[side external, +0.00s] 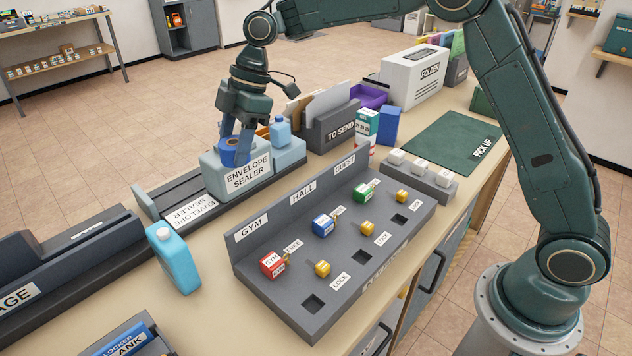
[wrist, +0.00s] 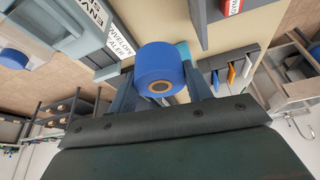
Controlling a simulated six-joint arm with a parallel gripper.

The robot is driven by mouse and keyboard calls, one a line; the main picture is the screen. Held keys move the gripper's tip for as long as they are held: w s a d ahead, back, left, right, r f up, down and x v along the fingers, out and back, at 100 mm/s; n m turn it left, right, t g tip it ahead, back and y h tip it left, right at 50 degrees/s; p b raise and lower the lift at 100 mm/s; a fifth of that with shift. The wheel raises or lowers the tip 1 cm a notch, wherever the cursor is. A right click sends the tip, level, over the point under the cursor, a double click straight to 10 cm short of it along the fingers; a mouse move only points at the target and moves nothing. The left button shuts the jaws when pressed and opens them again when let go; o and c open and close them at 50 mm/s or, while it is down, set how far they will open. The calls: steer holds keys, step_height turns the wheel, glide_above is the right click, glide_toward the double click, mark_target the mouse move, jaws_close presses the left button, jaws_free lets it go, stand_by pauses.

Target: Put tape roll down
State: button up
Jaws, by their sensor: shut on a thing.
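A blue tape roll (side external: 236,152) with a brown core is between the fingers of my gripper (side external: 238,142). In the wrist view the roll (wrist: 158,65) fills the space between the two fingertips (wrist: 160,84). My gripper is shut on it and points down. In the side view the roll appears at the top of the grey-blue envelope sealer (side external: 216,180), at its left part. I cannot tell whether it touches the sealer.
The grey lock board (side external: 330,262) and the TO SEND box (side external: 333,128) are nearby. The green PICK UP mat (side external: 452,143) is bare.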

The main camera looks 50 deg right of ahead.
step_height(320, 180, down, 15)
steer(key=shift+r, duration=0.1)
stand_by(0.3)
steer(key=shift+f, duration=2.15)
steer(key=o, duration=1)
steer(key=shift+f, duration=0.15)
steer(key=v, duration=1.2)
steer(key=shift+r, duration=0.25)
